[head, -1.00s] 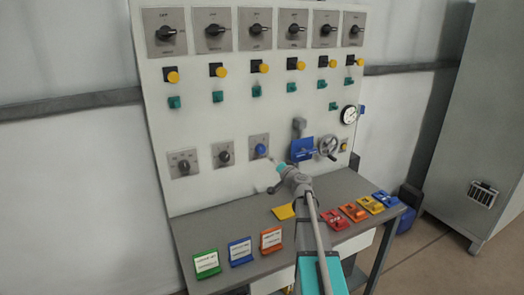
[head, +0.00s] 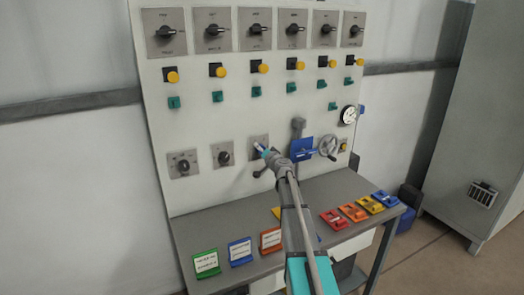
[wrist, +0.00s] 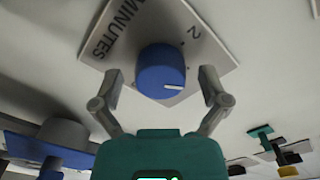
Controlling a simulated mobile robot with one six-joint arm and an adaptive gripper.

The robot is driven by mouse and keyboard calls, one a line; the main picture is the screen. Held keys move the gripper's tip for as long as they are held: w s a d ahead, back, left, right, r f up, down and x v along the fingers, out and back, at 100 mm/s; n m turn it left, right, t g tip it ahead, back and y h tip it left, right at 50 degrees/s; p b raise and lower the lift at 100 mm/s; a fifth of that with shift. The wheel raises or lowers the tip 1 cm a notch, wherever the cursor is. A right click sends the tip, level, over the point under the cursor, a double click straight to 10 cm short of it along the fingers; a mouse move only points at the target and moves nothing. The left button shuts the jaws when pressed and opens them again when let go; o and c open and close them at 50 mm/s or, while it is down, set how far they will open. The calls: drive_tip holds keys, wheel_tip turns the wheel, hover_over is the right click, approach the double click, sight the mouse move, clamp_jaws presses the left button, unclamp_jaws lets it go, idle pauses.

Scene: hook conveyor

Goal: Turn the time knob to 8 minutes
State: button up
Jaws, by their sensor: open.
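The time knob (wrist: 162,70) is blue with a white line on its face, which lies toward the picture's lower right in the wrist view. It sits on a grey plate (wrist: 135,42) lettered "MINUTES", with a "2" visible; an 8 cannot be made out. My gripper (wrist: 161,78) is open, one finger on each side of the knob, both apart from it. In the head view, my gripper (head: 262,150) is in front of the knob's plate (head: 258,140) and mostly hides the knob.
Two black knobs (head: 183,166) (head: 224,157) are on the panel at left. A blue fixture (head: 302,149) and a handwheel (head: 328,147) are close on the right. Coloured sign holders (head: 206,264) and blocks (head: 352,212) stand on the shelf (head: 190,225) below.

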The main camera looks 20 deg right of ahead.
idle(0.3)
drive_tip(key=c, duration=1.1)
drive_tip(key=shift+c, duration=0.2)
drive_tip(key=shift+m, duration=0.3)
drive_tip(key=m, duration=0.5)
drive_tip(key=shift+w+m, duration=0.1)
drive_tip(key=shift+m, duration=0.2)
drive_tip(key=m, duration=0.5)
drive_tip(key=shift+m, duration=0.3)
drive_tip(key=m, duration=0.6)
drive_tip(key=shift+f, duration=0.1)
drive_tip(key=m, duration=0.6)
drive_tip(key=shift+a, duration=0.1)
